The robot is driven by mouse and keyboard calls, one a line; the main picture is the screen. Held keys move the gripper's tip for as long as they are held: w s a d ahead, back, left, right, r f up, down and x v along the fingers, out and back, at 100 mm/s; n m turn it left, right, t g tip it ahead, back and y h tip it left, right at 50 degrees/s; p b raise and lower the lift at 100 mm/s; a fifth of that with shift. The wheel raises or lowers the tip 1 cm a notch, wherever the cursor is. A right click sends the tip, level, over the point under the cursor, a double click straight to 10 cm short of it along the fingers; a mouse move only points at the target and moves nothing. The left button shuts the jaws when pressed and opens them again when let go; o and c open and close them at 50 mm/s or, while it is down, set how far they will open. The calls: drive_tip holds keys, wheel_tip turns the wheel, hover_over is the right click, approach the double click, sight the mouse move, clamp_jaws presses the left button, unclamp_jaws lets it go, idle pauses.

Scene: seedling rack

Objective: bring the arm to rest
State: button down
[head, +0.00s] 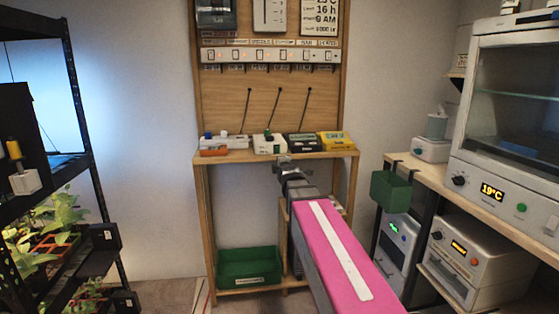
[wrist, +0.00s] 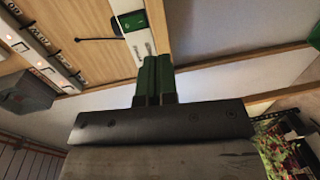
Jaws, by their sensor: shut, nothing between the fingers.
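My arm, with a pink cover and a white stripe, reaches forward from the bottom right of the head view. My gripper (head: 283,160) is at its far end, in front of the shelf edge of the wooden bench (head: 230,157). In the wrist view the two green fingers of my gripper (wrist: 157,72) are side by side, shut, with nothing seen between them. Whether the gripper touches the bench edge cannot be told.
Several small devices, including a yellow one (head: 335,141), stand on the bench shelf. A green crate (head: 249,265) sits below. A black plant rack (head: 82,130) is at left. A counter (head: 440,175) with a glass-fronted cabinet (head: 510,100) and a green bin (head: 390,190) is at right.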

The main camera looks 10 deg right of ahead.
drive_tip(key=s+f+m+g, duration=0.8)
drive_tip(key=s+f, duration=0.6)
drive_tip(key=f, duration=0.3)
drive_tip(key=s+f+m+g, duration=0.8)
drive_tip(key=s+f, duration=0.5)
drive_tip(key=f, duration=0.4)
drive_tip(key=shift+s+d+f+m+g, duration=0.3)
drive_tip(key=shift+s+m, duration=0.1)
drive_tip(key=shift+m, duration=0.6)
drive_tip(key=shift+w, duration=0.1)
